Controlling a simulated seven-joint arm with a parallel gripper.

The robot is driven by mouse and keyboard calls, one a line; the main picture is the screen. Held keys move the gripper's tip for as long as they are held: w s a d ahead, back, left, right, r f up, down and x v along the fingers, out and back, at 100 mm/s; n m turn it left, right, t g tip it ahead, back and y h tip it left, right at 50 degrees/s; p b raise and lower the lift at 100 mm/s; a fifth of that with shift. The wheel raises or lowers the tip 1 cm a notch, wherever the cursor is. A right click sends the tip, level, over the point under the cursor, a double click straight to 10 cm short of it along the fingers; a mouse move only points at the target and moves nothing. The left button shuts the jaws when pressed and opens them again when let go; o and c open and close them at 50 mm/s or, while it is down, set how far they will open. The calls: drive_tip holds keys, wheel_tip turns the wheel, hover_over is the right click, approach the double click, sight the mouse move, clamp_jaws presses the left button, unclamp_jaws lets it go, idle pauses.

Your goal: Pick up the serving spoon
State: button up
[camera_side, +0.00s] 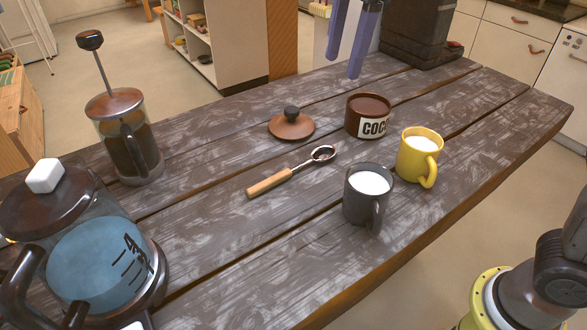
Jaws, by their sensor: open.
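The serving spoon (270,182) lies on the wooden table (240,240), with its light wooden handle toward the lower left and its metal bowl toward the upper right. The bowl looks dark inside; I cannot tell whether it holds anything. My gripper (343,68) shows at the top of the view as two bluish-purple fingers, open and pointing down. It is above the far part of the table, apart from the spoon, with nothing between the fingers. The upper part of my gripper is cut off by the frame edge.
A brown lid (291,125) and a cocoa pot (369,116) stand behind the spoon. A grey mug (356,207) and a yellow mug (416,160) of white liquid stand to its right. A French press (128,150) and a kettle (95,265) are left. A dark machine (415,30) stands far back.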

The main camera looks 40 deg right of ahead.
drive_tip(key=w+a+f+n, duration=0.1)
drive_tip(key=w+a+f, duration=0.25)
drive_tip(key=a, duration=0.25)
drive_tip(key=g, duration=0.1)
hover_over(281, 174)
drive_tip(key=shift+n+h, duration=0.3)
drive_tip(key=f, duration=1.1)
drive_tip(key=shift+s+f, duration=0.3)
drive_tip(key=shift+f, duration=0.05)
drive_tip(key=shift+w+f, duration=0.2)
drive_tip(key=shift+f, duration=1.25)
drive_tip(key=shift+w+f, duration=0.15)
drive_tip(key=shift+f, duration=1.3)
drive_tip(key=shift+c, duration=0.3)
clamp_jaws()
